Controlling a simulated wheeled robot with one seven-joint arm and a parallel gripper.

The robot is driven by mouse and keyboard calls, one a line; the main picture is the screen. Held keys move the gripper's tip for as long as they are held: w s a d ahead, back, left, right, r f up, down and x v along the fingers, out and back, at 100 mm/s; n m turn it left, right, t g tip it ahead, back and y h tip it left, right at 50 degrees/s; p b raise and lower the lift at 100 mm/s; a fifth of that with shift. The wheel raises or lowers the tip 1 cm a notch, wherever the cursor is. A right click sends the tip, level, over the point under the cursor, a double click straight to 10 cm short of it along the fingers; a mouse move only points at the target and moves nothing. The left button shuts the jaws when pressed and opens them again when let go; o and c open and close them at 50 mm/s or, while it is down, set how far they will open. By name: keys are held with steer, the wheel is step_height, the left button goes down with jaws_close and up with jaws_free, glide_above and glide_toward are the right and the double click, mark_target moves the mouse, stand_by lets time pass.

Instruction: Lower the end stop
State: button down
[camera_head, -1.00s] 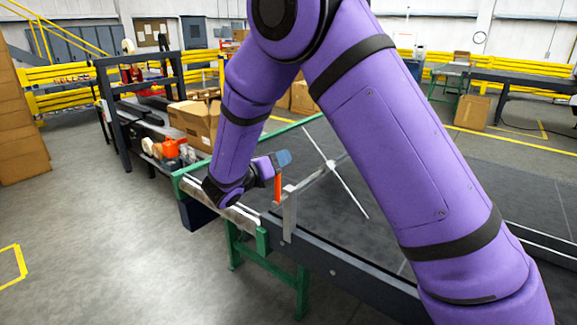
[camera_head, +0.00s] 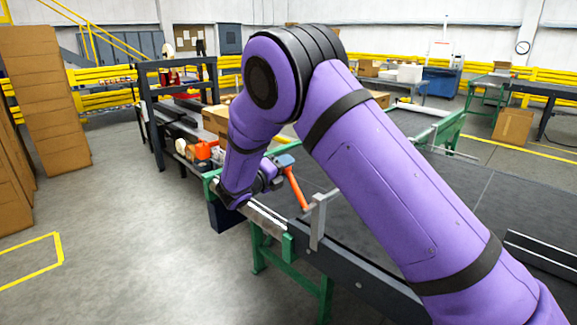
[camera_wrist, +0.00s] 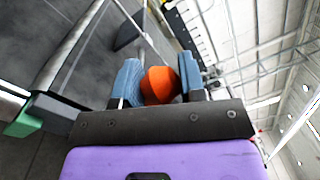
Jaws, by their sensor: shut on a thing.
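My gripper (camera_head: 284,160) is at the near left corner of the dark belt table. Its blue-grey fingers are shut on an orange lever handle (camera_head: 296,188). In the wrist view, the handle's rounded orange end (camera_wrist: 160,85) sits between the two fingers (camera_wrist: 160,80). In the head view the handle leans, its top at the fingers and its lower end to the right. A grey metal bracket (camera_head: 317,224) stands on the table's near rail beside it. I cannot clearly make out the end stop bar; my arm covers much of the table behind the bracket.
The belt table (camera_head: 470,180) has a dark near rail and green legs (camera_head: 326,297). An orange-topped item (camera_head: 205,149) and cardboard boxes (camera_head: 216,118) are beyond my wrist. Stacked cartons (camera_head: 45,100) stand at the left. The grey floor at left front is clear.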

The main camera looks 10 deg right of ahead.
steer(key=shift+a+f, duration=0.1)
steer(key=shift+f, duration=0.15)
steer(key=c, duration=0.7)
jaws_free()
steer(key=shift+w, duration=0.1)
steer(key=shift+a, duration=0.1)
steer(key=v, duration=1)
steer(key=shift+s+a, duration=0.2)
steer(key=shift+a, duration=0.05)
